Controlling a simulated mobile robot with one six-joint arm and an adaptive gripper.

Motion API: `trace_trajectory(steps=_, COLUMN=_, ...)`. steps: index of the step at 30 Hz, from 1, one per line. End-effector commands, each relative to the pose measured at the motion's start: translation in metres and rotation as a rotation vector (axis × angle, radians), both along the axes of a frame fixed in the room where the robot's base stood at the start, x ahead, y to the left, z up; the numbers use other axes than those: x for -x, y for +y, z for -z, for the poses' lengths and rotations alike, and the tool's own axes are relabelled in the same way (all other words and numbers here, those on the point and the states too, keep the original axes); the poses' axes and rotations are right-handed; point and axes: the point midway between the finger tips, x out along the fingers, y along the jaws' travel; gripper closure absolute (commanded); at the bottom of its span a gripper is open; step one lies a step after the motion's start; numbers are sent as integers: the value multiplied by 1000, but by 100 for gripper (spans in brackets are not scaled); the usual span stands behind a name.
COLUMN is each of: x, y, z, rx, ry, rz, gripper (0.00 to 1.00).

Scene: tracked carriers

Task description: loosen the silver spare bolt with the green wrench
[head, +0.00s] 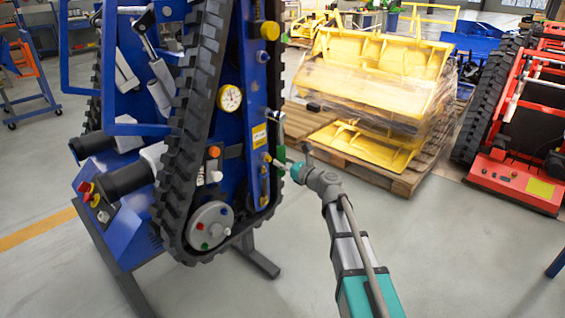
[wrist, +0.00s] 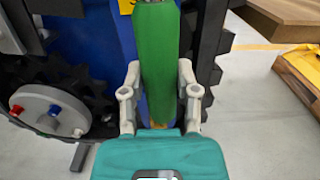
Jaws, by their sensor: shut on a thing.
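My gripper (head: 292,171) is at the right side of the blue tracked carrier (head: 237,135), near its side plate. In the wrist view its two grey fingers (wrist: 158,82) are shut on the green wrench (wrist: 157,50), one on each side. The wrench points away from my gripper toward the carrier, and its far end is cut off at the top of that view. In the head view only a small green part of the wrench (head: 281,154) shows. A silver piece (head: 275,115) sticks out of the side plate above it; I cannot tell whether it is the spare bolt.
The carrier's black track (head: 196,110) and a grey wheel disc (head: 209,226) with coloured knobs are left of my gripper. A pallet (head: 395,178) with wrapped yellow parts stands behind right. A red tracked machine (head: 515,180) is at far right. Floor at front right is clear.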

Motion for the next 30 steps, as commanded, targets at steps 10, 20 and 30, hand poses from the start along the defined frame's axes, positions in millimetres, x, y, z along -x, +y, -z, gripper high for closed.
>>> trace_trajectory(steps=10, x=-4, y=5, z=0, rx=-1, ry=0, rz=0, gripper=100)
trace_trajectory(steps=20, x=-5, y=7, z=0, rx=-1, ry=0, rz=0, gripper=100)
trace_trajectory(steps=30, x=-5, y=7, z=0, rx=-1, ry=0, rz=0, gripper=100)
